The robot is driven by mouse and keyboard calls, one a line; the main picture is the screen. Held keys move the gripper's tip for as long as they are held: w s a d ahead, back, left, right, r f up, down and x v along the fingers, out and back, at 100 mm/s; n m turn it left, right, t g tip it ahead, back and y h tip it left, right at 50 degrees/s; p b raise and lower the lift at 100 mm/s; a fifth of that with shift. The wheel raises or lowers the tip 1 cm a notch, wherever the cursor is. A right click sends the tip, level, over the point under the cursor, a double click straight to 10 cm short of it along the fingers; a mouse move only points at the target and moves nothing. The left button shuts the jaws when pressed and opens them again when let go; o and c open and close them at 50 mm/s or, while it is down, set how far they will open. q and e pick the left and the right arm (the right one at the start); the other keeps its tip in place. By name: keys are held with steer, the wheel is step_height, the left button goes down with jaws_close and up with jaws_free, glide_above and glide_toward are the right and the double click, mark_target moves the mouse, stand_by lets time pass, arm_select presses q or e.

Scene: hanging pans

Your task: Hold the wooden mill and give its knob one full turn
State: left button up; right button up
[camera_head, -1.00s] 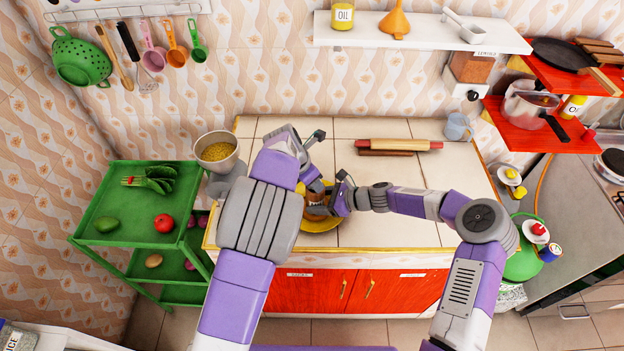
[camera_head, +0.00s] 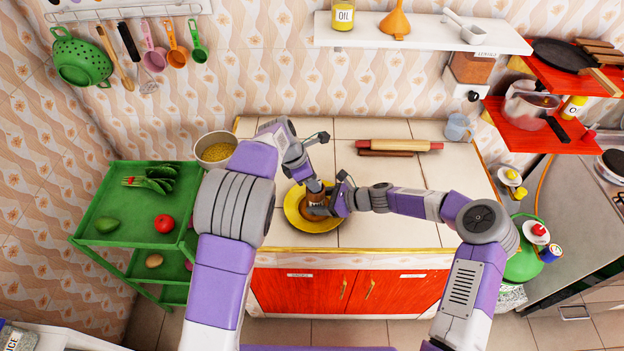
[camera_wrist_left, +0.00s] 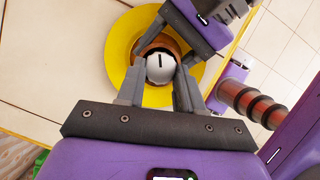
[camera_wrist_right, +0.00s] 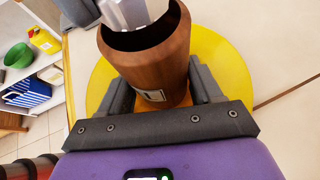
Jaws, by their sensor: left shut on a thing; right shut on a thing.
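The wooden mill (camera_wrist_right: 155,62) stands on a yellow plate (camera_head: 298,222) on the tiled counter. It is brown with a small pale label in the right wrist view. Its light grey knob with a dark line (camera_wrist_left: 160,68) shows from above in the left wrist view. My left gripper (camera_head: 318,188) comes down over the mill, its fingers (camera_wrist_left: 158,78) shut on the knob from both sides. My right gripper (camera_head: 328,208) reaches in from the right, its fingers (camera_wrist_right: 162,88) shut around the mill's body. In the head view the arms hide part of the mill.
A rolling pin (camera_head: 395,145) lies at the back of the counter, with a clear cup (camera_head: 458,127) at the back right. A metal bowl of yellow grains (camera_head: 215,150) is at the left. Bare tiles lie right of the plate.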

arm_select(q)
steer(key=m, duration=0.2)
steer(key=m+g, duration=0.1)
steer(key=m, duration=0.1)
steer(key=m+g, duration=0.1)
steer(key=m, duration=0.1)
steer(key=shift+w, duration=0.35)
steer(key=m+g, duration=0.1)
steer(key=m, duration=0.3)
steer(key=m+g+y, duration=0.1)
steer(key=m, duration=0.1)
steer(key=shift+w+d+m+g, duration=0.25)
steer(key=shift+m+g, duration=0.05)
steer(key=shift+m, duration=0.1)
steer(key=o, duration=1.1)
steer(key=shift+c, duration=0.2)
